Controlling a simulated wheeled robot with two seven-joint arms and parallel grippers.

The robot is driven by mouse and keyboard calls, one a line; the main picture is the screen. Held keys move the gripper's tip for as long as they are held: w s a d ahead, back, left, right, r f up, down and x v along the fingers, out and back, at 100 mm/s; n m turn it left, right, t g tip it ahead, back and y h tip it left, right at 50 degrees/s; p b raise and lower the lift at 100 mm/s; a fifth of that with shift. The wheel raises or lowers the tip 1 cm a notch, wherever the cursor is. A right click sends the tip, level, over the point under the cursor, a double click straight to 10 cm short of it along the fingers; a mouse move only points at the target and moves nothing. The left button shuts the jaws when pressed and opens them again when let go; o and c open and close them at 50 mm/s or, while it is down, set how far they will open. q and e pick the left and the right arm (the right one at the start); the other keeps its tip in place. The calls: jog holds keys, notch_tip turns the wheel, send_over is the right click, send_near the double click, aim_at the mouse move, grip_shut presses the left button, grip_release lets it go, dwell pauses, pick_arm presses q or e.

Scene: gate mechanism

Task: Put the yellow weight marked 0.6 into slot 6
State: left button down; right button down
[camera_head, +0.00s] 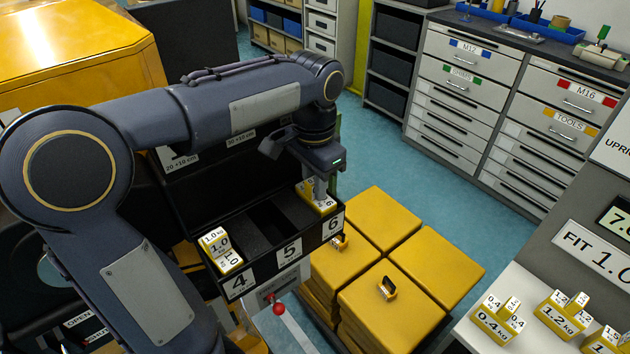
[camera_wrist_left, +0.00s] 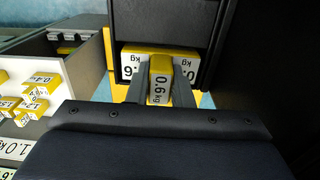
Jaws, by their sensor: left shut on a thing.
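The yellow weight marked 0.6 (camera_head: 313,199) sits at slot 6 (camera_head: 333,224) of the black slotted box, at the box's right end. In the left wrist view its upright grip part (camera_wrist_left: 160,80) reads 0.6 kg, and its wider base is between the slot's dark walls. My left gripper (camera_head: 321,184) points down from above and is shut on this upright part; its fingers also show in the left wrist view (camera_wrist_left: 160,92). Whether the base rests on the slot floor is hidden. My right gripper is not in view.
A yellow 1.0 kg weight (camera_head: 220,250) stands in slot 4; slot 5 (camera_head: 268,228) looks empty. A red-knobbed lever (camera_head: 279,309) is below the box. Yellow blocks (camera_head: 392,303) stand to the right. More weights (camera_head: 497,318) sit on the white bench at lower right.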

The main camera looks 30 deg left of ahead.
pick_arm(q)
jog(key=shift+f, duration=0.15)
jog(key=c, duration=1.3)
grip_release()
notch_tip(320, 180, up, 12)
jog(key=shift+s+r+p, duration=0.1)
jog(key=shift+r+p, duration=0.05)
jog(key=shift+p, duration=0.25)
jog(key=shift+s, duration=0.1)
